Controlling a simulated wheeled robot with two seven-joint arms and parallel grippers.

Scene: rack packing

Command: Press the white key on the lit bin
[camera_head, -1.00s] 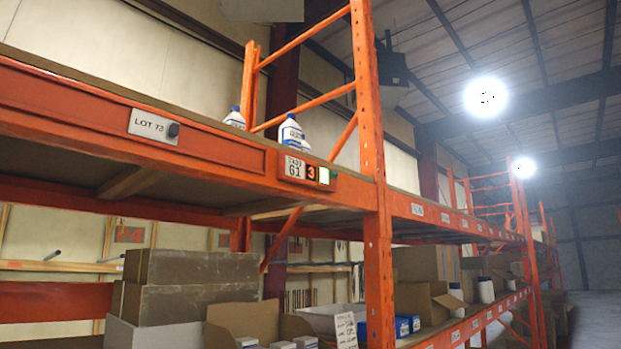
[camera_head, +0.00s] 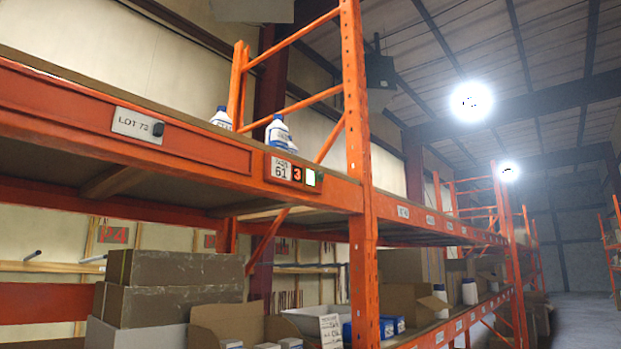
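A small bright key (camera_head: 311,178), white with a green tint, glows on the orange beam of the upper shelf, left of the rack upright. Beside it are a dark display with a red 3 (camera_head: 297,174) and a white label reading 61 (camera_head: 281,169). A white bottle with a blue cap (camera_head: 278,133) stands on the shelf above this label. Another plate, LOT 73 (camera_head: 137,125), sits further left on the same beam with a dark, unlit knob on its right end. Neither of my grippers shows in the view.
The orange upright (camera_head: 358,170) rises just right of the key. The lower shelf holds stacked brown boxes (camera_head: 172,285) and an open carton (camera_head: 232,322). A second white bottle (camera_head: 222,118) stands at left on the upper shelf. An aisle floor shows at far right.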

